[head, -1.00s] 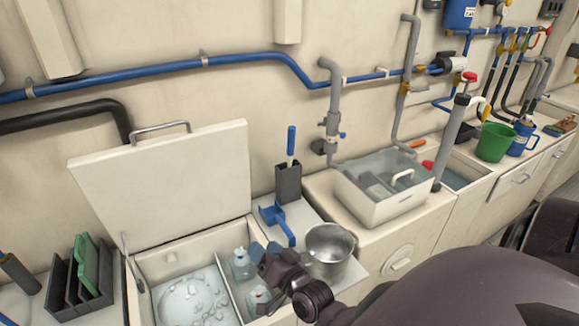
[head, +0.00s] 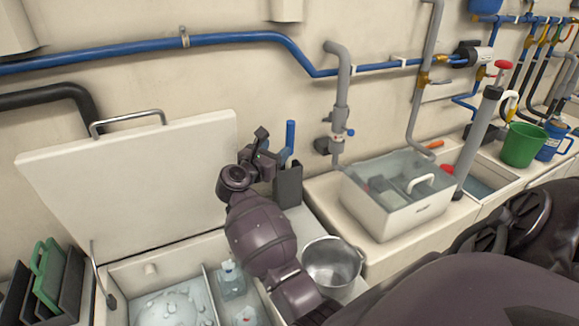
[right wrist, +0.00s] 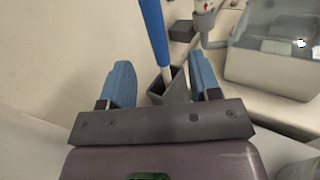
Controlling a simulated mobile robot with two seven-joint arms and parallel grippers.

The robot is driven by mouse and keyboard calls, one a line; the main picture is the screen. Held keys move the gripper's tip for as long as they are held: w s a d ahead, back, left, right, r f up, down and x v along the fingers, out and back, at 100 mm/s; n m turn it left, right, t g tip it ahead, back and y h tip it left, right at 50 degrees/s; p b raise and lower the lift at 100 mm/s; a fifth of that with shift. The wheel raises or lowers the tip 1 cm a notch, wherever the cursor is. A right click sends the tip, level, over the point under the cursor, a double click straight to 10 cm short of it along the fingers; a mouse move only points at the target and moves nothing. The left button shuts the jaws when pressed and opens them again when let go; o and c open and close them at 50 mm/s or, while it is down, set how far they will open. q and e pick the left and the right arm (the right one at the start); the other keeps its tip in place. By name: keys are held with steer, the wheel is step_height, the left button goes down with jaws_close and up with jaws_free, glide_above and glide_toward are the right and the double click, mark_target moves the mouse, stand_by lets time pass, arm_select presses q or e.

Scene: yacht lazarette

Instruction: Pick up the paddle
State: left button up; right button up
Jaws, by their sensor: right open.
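The paddle (head: 291,136) shows as an upright blue handle standing in a dark grey holder (head: 288,186) against the wall. Its lower end is hidden inside the holder. My right gripper (head: 273,152) is open and empty, just left of the handle in the head view. In the right wrist view the blue handle (right wrist: 154,32) and the holder (right wrist: 170,88) appear between the two blue fingers of the gripper (right wrist: 163,80), with the handle beyond them. I cannot tell whether a finger touches it. My left gripper is not in view.
An open locker with its raised lid (head: 130,180) is on the left, with bottles (head: 231,280) inside. A metal pot (head: 332,268) stands in front of the holder. A clear-sided bin (head: 395,210) and grey pipe (head: 338,100) are to the right.

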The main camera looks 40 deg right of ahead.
mark_target(288, 133)
steer(key=x, duration=0.4)
steer(key=shift+w+d+r, duration=0.1)
steer(key=shift+d, duration=0.25)
steer(key=shift+w+r+x, duration=0.1)
steer(key=shift+w+x, duration=0.05)
steer(key=shift+x, duration=1.15)
steer(key=shift+w+r+x, duration=0.1)
steer(key=shift+w+x, duration=0.05)
steer(key=shift+x, duration=1.15)
steer(key=c, duration=1)
steer(key=shift+p, duration=0.3)
steer(key=shift+r, duration=0.15)
